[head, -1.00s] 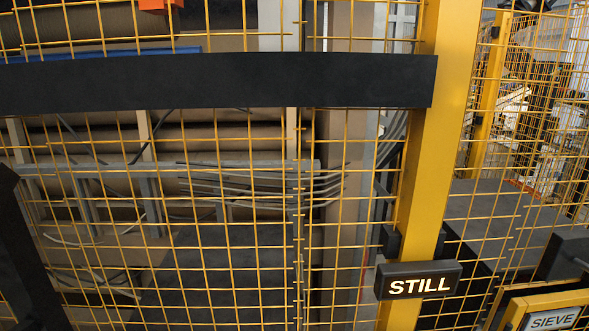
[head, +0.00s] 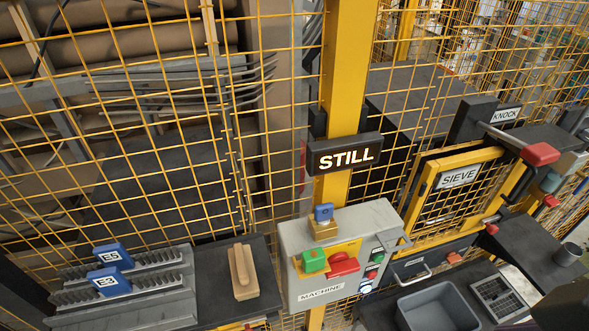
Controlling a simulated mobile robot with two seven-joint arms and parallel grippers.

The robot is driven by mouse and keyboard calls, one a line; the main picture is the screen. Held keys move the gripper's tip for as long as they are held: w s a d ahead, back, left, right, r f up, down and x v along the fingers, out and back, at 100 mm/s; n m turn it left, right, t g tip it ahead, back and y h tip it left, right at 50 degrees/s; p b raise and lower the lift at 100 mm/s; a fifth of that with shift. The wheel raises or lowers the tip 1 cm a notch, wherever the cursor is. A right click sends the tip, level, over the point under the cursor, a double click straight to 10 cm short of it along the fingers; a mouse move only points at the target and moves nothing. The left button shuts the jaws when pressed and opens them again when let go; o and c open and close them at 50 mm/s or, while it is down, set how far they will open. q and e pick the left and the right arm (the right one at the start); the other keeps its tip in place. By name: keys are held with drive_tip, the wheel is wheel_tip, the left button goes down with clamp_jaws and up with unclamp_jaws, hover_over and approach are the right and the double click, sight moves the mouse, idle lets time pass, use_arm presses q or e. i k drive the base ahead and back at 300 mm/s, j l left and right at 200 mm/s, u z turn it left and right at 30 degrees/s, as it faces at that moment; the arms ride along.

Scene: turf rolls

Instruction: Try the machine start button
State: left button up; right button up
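The grey machine box (head: 303,235), labelled MACHINE, stands at the foot of the yellow post. Which is the start button cannot be read. On its front are a yellow plate (head: 345,248), a green block (head: 313,260) and a red handle-like part (head: 343,265). A blue block (head: 323,212) on a brass-coloured base sits on top. The sign (head: 346,155) on the post reads STILL, lit. Neither gripper is in view.
Yellow mesh fencing (head: 270,130) stands behind the box. At left are a grey ribbed rack (head: 130,305) with blue E5 and E3 tags and a wooden block (head: 243,272). At right are the SIEVE gate (head: 458,178), a KNOCK sign (head: 506,114) and a grey bin (head: 440,308).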

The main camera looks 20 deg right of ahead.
sight(380, 258)
drive_tip(key=k+z, duration=0.1)
drive_tip(key=z, duration=0.35)
drive_tip(key=k+l+z, duration=0.1)
drive_tip(key=z, duration=0.4)
drive_tip(key=i+j+z, duration=0.15)
drive_tip(key=k+l+u, duration=0.15)
drive_tip(key=l, duration=0.1)
